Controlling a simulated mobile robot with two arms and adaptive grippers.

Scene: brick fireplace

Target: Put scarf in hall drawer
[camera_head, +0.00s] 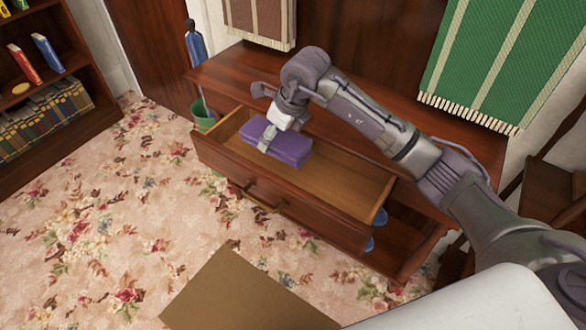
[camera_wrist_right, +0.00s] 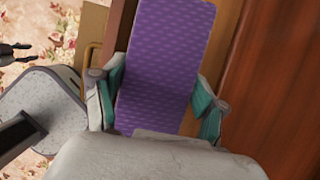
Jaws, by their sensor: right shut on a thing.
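The purple folded scarf (camera_head: 290,148) is over the left part of the open drawer (camera_head: 345,188), within its walls as seen from the head. I cannot tell whether it touches the drawer bottom. My right gripper (camera_head: 272,143) is shut on the scarf, with its fingers on both sides of it. In the right wrist view the purple patterned scarf (camera_wrist_right: 165,55) lies between the fingers of my right gripper (camera_wrist_right: 158,98). A dark pronged shape (camera_wrist_right: 18,52) at that view's left edge may be my left gripper; its opening is unclear.
The dark wooden cabinet (camera_head: 225,72) holds the pulled-out drawer. Its right part is empty. Blue items (camera_head: 380,217) show below the drawer's right end. A green bin (camera_head: 203,115) stands at the cabinet's left. A tan panel (camera_head: 240,295) is in front, and a bookshelf (camera_head: 75,60) is at left.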

